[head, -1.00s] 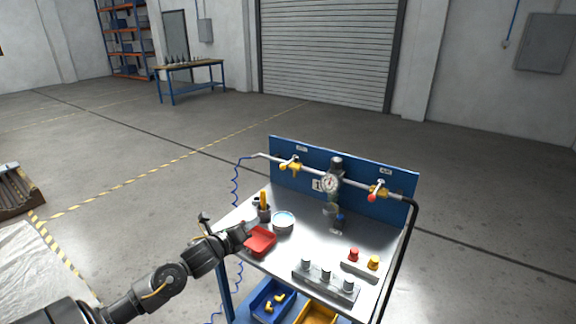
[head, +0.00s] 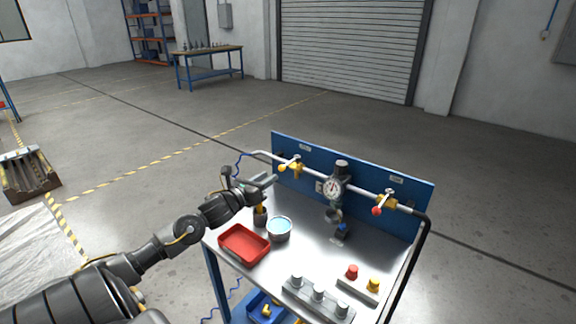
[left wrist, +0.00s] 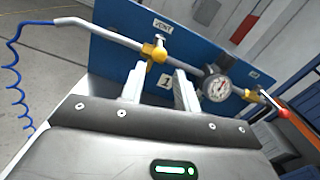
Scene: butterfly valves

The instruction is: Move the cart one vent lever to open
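The vent valve (head: 297,168) is a yellow body on a pale pipe, with a light lever ending in a yellow knob (head: 282,168). It sits at the left of the cart's blue back panel (head: 355,175). In the left wrist view the valve (left wrist: 157,50) sits below a label that seems to read VENT (left wrist: 161,24). My left gripper (head: 270,181) is in front of the valve and a little below it, apart from it. Its two fingers (left wrist: 161,88) are spread with nothing between them; a "1" plate on the panel shows through the gap. My right gripper is not in view.
A second valve with a red knob (head: 376,210) is at the right. A gauge (head: 335,187) is between the valves. A red tray (head: 244,244), a round bowl (head: 279,228) and a holder with yellow tools are on the cart's left side.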

